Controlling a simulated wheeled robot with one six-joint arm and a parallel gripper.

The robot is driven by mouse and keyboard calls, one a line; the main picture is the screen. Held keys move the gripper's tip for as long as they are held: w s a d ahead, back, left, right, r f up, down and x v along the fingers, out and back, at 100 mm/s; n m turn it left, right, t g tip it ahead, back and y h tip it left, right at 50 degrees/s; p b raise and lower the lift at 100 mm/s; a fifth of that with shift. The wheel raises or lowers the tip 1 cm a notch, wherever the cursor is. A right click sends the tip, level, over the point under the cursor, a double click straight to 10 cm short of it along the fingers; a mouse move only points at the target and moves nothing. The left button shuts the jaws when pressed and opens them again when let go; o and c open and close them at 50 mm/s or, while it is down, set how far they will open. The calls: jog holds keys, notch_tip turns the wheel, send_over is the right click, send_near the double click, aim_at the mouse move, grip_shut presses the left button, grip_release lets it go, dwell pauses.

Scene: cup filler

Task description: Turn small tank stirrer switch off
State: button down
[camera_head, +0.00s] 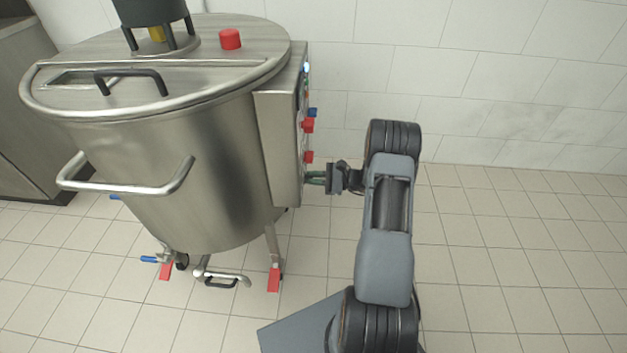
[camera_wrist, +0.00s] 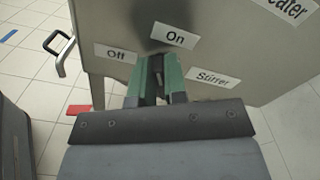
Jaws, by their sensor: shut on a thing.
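The small tank (camera_head: 200,160) is a steel vessel at the left in the head view, with a control box (camera_head: 282,130) on its right side. My gripper (camera_head: 314,178) is at the lower part of the box's panel, below the red knobs. In the wrist view its green fingertips (camera_wrist: 158,75) are shut on the stirrer switch, which is mostly hidden between them. An "Off" label (camera_wrist: 115,54) is left of the fingertips, an "On" label (camera_wrist: 175,36) is above, and a "Stirrer" label (camera_wrist: 213,78) is to the right. I cannot tell which way the switch points.
A "Heater" label (camera_wrist: 288,9) is partly visible at the upper right of the panel. Red knobs (camera_head: 308,125) stick out above my gripper. The tank has a side handle (camera_head: 125,185) and legs with red feet (camera_head: 274,279). The tiled floor (camera_head: 510,260) at the right is clear.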

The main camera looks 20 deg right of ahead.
jog(key=shift+s+a+f+n+b, duration=0.1)
jog(key=shift+f+n+b, duration=0.1)
jog(key=shift+n+b, duration=1.55)
jog(key=shift+s+f+n+b, duration=0.15)
jog(key=shift+n+b, duration=1.25)
jog(key=shift+n, duration=0.8)
jog(key=shift+a+f+n+b, duration=0.1)
jog(key=shift+f+n+b, duration=0.1)
jog(key=shift+n+b, duration=1.55)
jog(key=shift+n, duration=0.5)
jog(key=c, duration=1.2)
grip_release()
jog(key=shift+o, duration=0.2)
jog(key=shift+d, duration=0.15)
jog(key=p+v, duration=0.4)
jog(key=v, duration=0.9)
jog(key=shift+s+d, duration=0.25)
